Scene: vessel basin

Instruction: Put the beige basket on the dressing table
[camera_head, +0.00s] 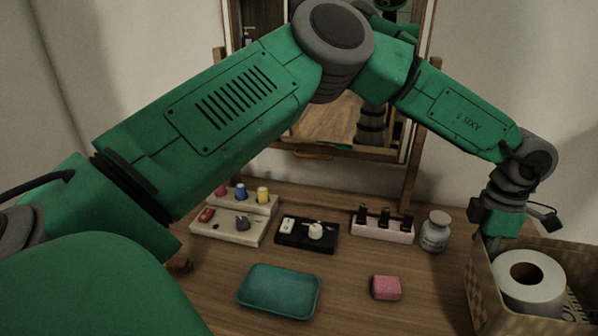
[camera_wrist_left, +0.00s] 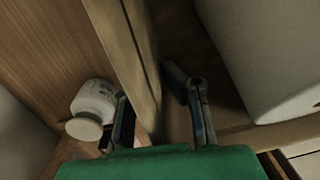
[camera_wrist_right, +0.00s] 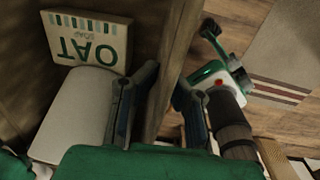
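The beige basket (camera_head: 484,290) is at the right edge of the head view, over the right end of the wooden dressing table (camera_head: 345,275). I cannot tell whether its bottom touches the tabletop. My left gripper (camera_head: 490,243) reaches over the table to the basket's far left side. In the left wrist view, its fingers (camera_wrist_left: 155,95) straddle the basket wall (camera_wrist_left: 138,55) and close in on it. My right gripper (camera_wrist_right: 164,85) has its fingers on either side of another basket wall (camera_wrist_right: 176,45), close against it. The right arm is outside the head view.
The basket holds a white paper roll (camera_head: 530,280) and an OAT soap box (camera_wrist_right: 88,38). A jar (camera_head: 435,231) stands close to the basket's left. A pink block (camera_head: 386,288), teal tray (camera_head: 279,290) and several small organizers (camera_head: 383,228) occupy the table. A mirror (camera_head: 340,120) stands behind.

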